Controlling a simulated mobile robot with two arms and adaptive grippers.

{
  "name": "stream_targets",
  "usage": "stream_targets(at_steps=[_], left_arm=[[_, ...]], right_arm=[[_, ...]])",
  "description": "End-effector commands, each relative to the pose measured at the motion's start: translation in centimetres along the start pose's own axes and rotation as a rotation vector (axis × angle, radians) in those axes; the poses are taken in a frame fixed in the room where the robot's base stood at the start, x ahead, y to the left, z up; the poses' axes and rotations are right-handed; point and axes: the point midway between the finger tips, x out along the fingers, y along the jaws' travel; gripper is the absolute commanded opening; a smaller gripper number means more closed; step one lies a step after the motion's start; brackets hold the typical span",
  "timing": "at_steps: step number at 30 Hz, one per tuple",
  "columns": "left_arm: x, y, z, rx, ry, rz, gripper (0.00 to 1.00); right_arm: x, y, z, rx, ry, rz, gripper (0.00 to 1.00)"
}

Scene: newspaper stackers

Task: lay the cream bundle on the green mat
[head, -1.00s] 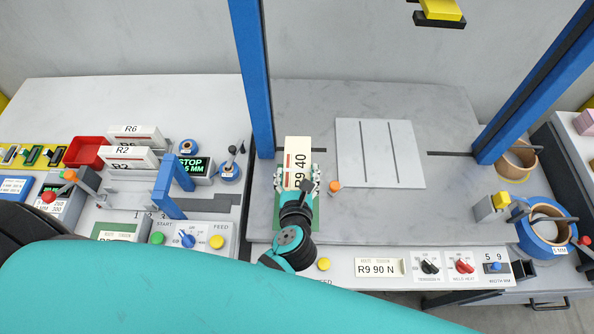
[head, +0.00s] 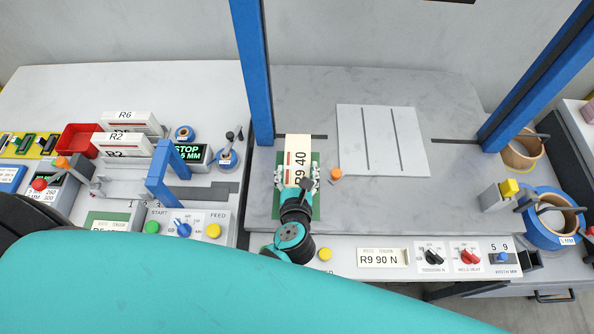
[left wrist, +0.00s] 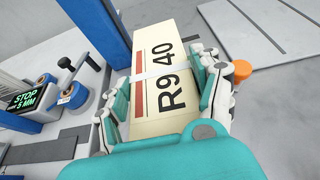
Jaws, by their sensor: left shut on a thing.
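The cream bundle (head: 297,148), marked R9 40 with a red stripe, is held over the green mat (head: 283,206). Its far end reaches past the mat's far edge, and it hides much of the mat. I cannot tell whether it touches the mat. My left gripper (head: 297,178) is shut on the bundle, fingers along both sides. The left wrist view shows the bundle (left wrist: 157,50) with a pale band across it, between the fingers (left wrist: 160,95). The mat is not visible there. My right gripper is not in view.
An orange knob (head: 336,174) stands close to the right of the gripper. A blue post (head: 253,75) rises beyond the bundle's left side. A pale grooved plate (head: 382,141) lies to the right. A control panel (head: 400,257) runs along the front edge.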

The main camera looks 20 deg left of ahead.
Motion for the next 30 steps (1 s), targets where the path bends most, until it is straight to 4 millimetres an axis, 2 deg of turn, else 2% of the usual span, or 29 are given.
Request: stream_targets(at_steps=[5,26,27,30], left_arm=[[0.0,-0.1,0.3,-0.001,-0.007,-0.001,0.08],[0.5,-0.1,-0.7,-0.001,-0.007,-0.002,0.08],[0.5,-0.1,-0.7,-0.001,-0.007,-0.002,0.67],[0.4,-0.1,-0.7,-0.001,-0.006,-0.001,0.80]], right_arm=[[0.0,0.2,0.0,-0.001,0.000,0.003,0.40],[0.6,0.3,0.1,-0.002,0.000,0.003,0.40],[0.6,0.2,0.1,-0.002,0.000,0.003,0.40],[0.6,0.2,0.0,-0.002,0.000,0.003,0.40]])
